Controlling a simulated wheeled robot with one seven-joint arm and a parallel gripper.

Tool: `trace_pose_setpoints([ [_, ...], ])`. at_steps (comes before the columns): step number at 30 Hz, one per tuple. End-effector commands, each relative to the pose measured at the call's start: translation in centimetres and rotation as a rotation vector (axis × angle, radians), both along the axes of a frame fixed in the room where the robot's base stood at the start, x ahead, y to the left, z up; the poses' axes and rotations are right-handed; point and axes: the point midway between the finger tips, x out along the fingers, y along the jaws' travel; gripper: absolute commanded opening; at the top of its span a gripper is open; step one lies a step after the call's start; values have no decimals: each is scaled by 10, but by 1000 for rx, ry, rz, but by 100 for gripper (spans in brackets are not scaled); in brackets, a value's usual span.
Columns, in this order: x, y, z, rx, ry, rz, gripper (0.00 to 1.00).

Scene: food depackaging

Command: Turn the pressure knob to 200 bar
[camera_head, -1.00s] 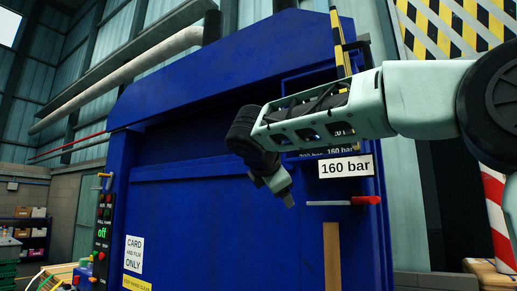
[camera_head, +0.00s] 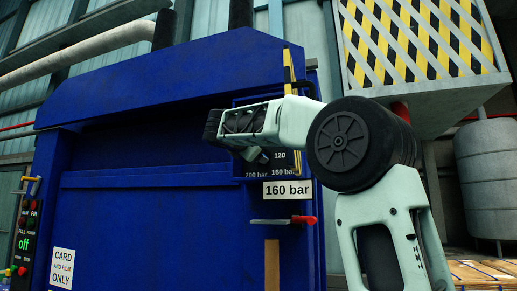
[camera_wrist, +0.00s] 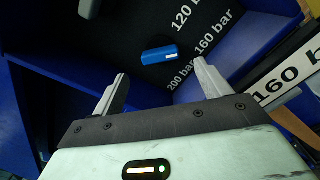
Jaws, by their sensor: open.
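The pressure knob (camera_wrist: 158,54) is a small blue bar with a pale mark, on a dark panel in the wrist view. The printed labels 120 bar (camera_wrist: 187,18), 160 bar (camera_wrist: 217,35) and 200 bar (camera_wrist: 182,77) stand around it. A white plate (camera_head: 288,191) below the dial reads 160 bar. My gripper (camera_wrist: 160,70) is open and empty, its two fingers spread to either side of the knob, which shows just past the tips and apart from them. In the head view my gripper (camera_head: 256,155) is at the dial panel, and my arm hides the knob.
A red-handled lever (camera_head: 303,220) juts out below the plate. A striped guard (camera_head: 420,40) and a grey tank (camera_head: 488,165) stand right.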

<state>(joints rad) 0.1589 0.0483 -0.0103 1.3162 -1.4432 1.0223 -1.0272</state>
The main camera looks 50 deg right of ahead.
Motion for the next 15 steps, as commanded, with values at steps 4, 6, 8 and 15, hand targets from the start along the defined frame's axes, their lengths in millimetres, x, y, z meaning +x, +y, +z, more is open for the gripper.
trace_pose_setpoints([
  [4,11,-28,3,1,2,-4,76],
  [6,15,-37,3,1,3,-2,76],
  [8,18,-44,2,1,2,-3,76],
  [15,23,-56,0,1,1,-1,76],
])
